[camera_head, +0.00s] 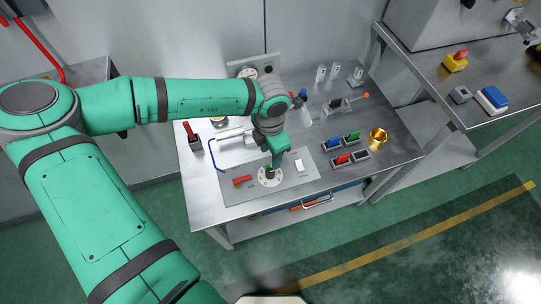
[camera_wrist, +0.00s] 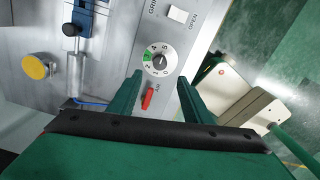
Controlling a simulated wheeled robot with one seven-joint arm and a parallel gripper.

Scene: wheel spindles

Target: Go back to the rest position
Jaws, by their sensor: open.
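My gripper (camera_head: 270,167) is at the end of my green arm, over the front of the metal workbench (camera_head: 212,205). Below it is a panel (camera_head: 292,186) with a round numbered dial (camera_head: 264,181). In the wrist view my gripper (camera_wrist: 158,92) is open, its two green fingers apart with nothing held between them. The white dial (camera_wrist: 160,58) lies just beyond the fingertips, with a black knob and a green patch. A red lever (camera_wrist: 148,99) marked AIR shows between the fingers. A white switch (camera_wrist: 178,15) marked OPEN is beside the dial.
Small bins with green, blue and red parts (camera_head: 343,159) and a gold cup (camera_head: 377,136) stand on the bench's right side. A red-handled tool (camera_head: 189,131) stands at the left. A second table (camera_head: 440,75) is at the right. The green floor in front is clear.

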